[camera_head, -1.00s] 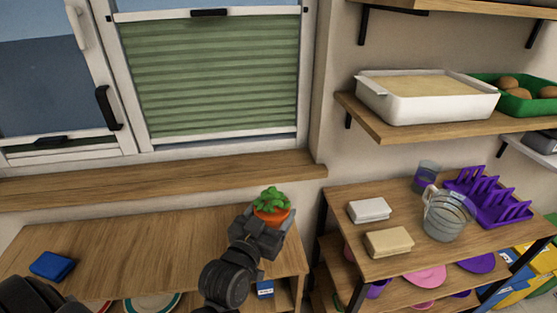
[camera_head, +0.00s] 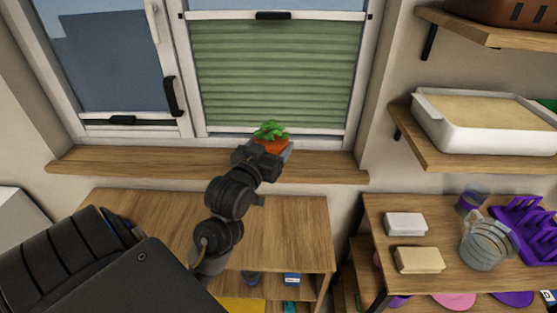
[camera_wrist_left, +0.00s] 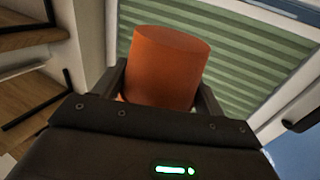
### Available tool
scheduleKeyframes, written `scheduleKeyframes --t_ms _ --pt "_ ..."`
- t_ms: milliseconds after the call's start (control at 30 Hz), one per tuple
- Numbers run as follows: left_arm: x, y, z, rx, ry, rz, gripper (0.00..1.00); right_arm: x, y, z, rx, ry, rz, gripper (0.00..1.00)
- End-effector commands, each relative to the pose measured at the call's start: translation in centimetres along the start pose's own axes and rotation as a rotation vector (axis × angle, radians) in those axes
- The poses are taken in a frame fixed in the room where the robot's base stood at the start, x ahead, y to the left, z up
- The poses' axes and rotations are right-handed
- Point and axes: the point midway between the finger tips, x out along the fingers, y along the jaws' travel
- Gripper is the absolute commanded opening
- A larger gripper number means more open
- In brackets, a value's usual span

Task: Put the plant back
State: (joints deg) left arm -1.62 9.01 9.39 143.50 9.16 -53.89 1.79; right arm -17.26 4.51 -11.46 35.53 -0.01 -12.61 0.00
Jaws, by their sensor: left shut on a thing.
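The plant (camera_head: 271,131) has green leaves in an orange pot and stands about upright in my left gripper (camera_head: 268,152). In the head view it shows over the wooden windowsill (camera_head: 120,162), in front of the lower edge of the green blind. I cannot tell whether the pot touches the sill. In the left wrist view the orange pot (camera_wrist_left: 165,68) sits between the two dark fingers, which are shut on it; its leaves are not seen there. My right gripper is not in view.
The window's green pleated blind (camera_head: 275,75) is behind the plant. A low wooden cabinet (camera_head: 300,220) stands below the sill. On the right are a shelf with a white tray (camera_head: 480,120) and a rack with a glass jug (camera_head: 485,245). The sill is clear on both sides.

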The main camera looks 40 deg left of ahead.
Motion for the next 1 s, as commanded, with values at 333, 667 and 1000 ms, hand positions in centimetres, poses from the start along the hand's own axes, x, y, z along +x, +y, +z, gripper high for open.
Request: scheduleKeyframes --t_ms 333,667,1000 --pt "7.0 -2.3 3.0 0.004 -0.002 -0.002 0.33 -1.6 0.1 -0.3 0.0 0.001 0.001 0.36" --pt "12.0 -3.8 8.3 0.001 0.0 0.0 0.33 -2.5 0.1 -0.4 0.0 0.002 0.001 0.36" --pt "13.1 -4.1 9.7 0.001 0.001 0.001 0.33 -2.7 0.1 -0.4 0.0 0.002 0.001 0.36"
